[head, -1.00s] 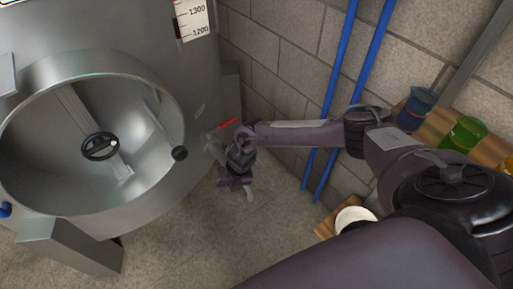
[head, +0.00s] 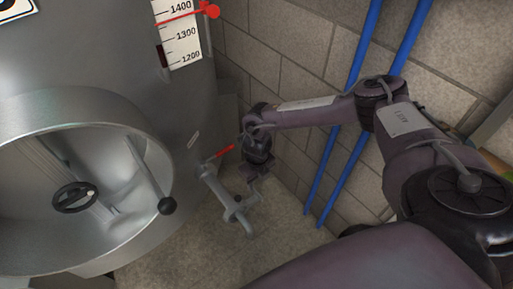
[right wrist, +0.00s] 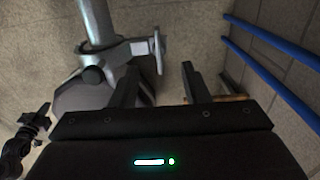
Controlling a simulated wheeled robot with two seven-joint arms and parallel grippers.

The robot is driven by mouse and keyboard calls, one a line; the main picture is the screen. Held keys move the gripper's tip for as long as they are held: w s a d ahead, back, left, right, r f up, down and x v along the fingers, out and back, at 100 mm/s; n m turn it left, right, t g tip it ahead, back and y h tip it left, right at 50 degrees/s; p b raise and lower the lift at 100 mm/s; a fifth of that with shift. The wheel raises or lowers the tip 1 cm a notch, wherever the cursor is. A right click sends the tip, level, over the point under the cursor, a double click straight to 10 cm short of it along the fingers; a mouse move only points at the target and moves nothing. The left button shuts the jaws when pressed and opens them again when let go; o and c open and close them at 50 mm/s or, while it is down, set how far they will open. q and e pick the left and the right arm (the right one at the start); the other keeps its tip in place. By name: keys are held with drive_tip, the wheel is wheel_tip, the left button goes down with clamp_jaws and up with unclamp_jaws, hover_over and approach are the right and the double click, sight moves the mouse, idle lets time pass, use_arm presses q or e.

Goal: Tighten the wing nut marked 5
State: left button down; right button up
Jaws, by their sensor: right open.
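A grey metal pipe (head: 216,187) with a red-handled valve (head: 222,154) comes out low from the tank's right side. In the right wrist view the pipe (right wrist: 97,22) carries a clamp (right wrist: 115,56) with a pale wing nut (right wrist: 158,50) at its right. No mark 5 is legible on it. My right gripper (right wrist: 160,84) is open and empty, its fingers just short of the wing nut, which lies beyond the gap between the tips. In the head view the right gripper (head: 252,187) is small beside the pipe's lower end. A dark jointed shape in the wrist view's left corner seems to be my left gripper (right wrist: 34,122).
Two blue pipes (head: 345,120) run along the block wall to the right.

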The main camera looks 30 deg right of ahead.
sight(257, 192)
wheel_tip(257, 192, down, 4)
drive_tip(key=shift+s+a+f, duration=0.1)
drive_tip(key=shift+s+f, duration=0.05)
drive_tip(key=shift+f, duration=0.05)
drive_tip(key=shift+f+b, duration=0.35)
drive_tip(key=shift+f, duration=0.6)
use_arm(q)
drive_tip(key=shift+w, duration=0.4)
use_arm(e)
clamp_jaws()
